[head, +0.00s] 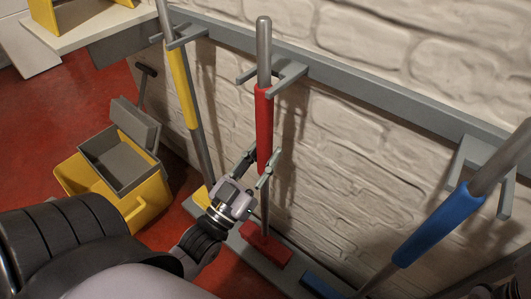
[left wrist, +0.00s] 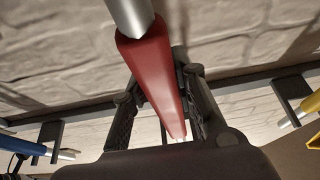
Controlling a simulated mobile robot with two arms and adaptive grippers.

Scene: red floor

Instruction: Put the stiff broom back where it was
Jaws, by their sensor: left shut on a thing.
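A broom with a red grip (head: 263,112) and a red head (head: 265,244) stands nearly upright by the wall. Its grey upper handle passes at a two-pronged grey holder (head: 290,76); I cannot tell whether it sits fully between the prongs. Its head is at a low grey ledge (head: 240,249). My left gripper (head: 262,160) is shut on the broom at the lower part of its red grip. In the left wrist view the red grip (left wrist: 150,75) runs between the fingers. My right gripper is not in view.
A yellow-gripped broom (head: 182,85) stands to the left in its holder, and a blue-gripped one (head: 438,226) leans at the right. A yellow bucket (head: 140,205) with a grey wringer is on the red floor (head: 60,130). A white stone wall (head: 390,130) stands behind.

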